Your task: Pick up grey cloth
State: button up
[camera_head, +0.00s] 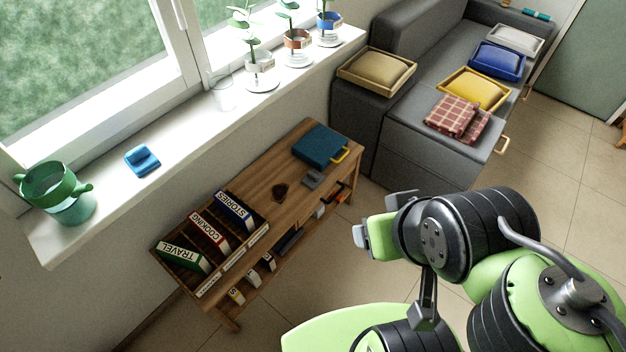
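A small grey folded item (313,178), which looks like the grey cloth, lies on the wooden table (272,210) near its right end. It is just in front of a teal case or book with a yellow handle (322,145) and to the right of a small dark brown object (280,191). My gripper (366,237) is in the air in front of the table, to the right of and below the grey item in the picture, and apart from it. The arm hides part of it, and its finger opening cannot be made out.
Upright books (208,232) fill the table's left end; more items sit on its lower shelf. A grey sofa (400,110) bears cushions in trays.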

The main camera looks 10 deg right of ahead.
aim_at(314, 178)
jog(key=i+l+u, duration=0.2)
jog(key=u, duration=0.2)
jog(key=i+l+u, duration=0.3)
jog(key=u, duration=0.15)
jog(key=i+l+u, duration=0.15)
jog(key=l+u, duration=0.25)
jog(key=i+l+u, duration=0.1)
jog(key=l+u, duration=1.15)
